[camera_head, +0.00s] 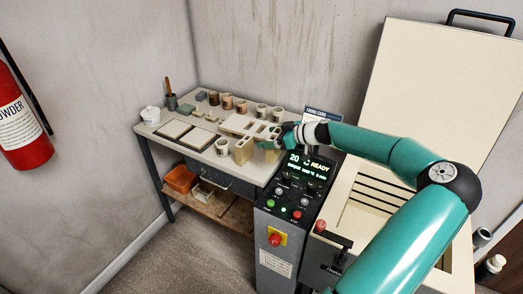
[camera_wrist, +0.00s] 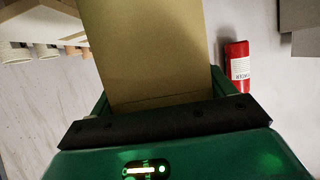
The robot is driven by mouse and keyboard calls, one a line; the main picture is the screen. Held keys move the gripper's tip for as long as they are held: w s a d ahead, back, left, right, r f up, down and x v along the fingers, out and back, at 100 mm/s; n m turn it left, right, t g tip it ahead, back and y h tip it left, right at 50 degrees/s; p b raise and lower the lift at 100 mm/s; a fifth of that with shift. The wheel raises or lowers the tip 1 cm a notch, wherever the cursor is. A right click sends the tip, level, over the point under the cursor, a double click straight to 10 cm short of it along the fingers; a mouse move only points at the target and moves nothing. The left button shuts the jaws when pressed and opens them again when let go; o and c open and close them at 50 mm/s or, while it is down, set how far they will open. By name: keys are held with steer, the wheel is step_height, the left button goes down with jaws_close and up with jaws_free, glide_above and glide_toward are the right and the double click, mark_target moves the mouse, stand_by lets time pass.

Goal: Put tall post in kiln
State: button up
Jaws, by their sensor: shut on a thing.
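My gripper (camera_head: 271,143) is above the right end of the worktable. In the wrist view, my gripper (camera_wrist: 158,95) is shut on a tan, flat-sided post (camera_wrist: 150,45), which fills the space between the fingers and runs out of the top of the picture. In the camera_head view a tan block (camera_head: 243,150) shows beside the gripper; I cannot tell whether it is the held post or another one. The kiln (camera_head: 341,188) stands at the right with its pale lid (camera_head: 440,85) raised. Dark heating lines show inside; my arm crosses in front and hides part of the chamber.
The worktable (camera_head: 180,155) holds several cups (camera_head: 241,106), a slotted pale board (camera_head: 240,124) and flat tiles (camera_head: 196,139). A control box (camera_head: 300,188) reading READY stands between table and kiln. A red fire extinguisher (camera_head: 22,125) hangs at left. The floor in front is clear.

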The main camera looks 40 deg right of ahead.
steer(key=shift+w+d+f, duration=0.15)
steer(key=shift+w+f, duration=0.85)
steer(key=shift+f, duration=0.5)
steer(key=shift+w+d+f, duration=0.15)
steer(key=shift+w+f, duration=0.85)
steer(key=shift+f, duration=0.5)
steer(key=shift+w+d+f, duration=0.15)
steer(key=shift+w+f, duration=0.85)
steer(key=shift+f, duration=0.5)
steer(key=o, duration=1.1)
steer(key=shift+f, duration=0.1)
steer(key=shift+c, duration=0.2)
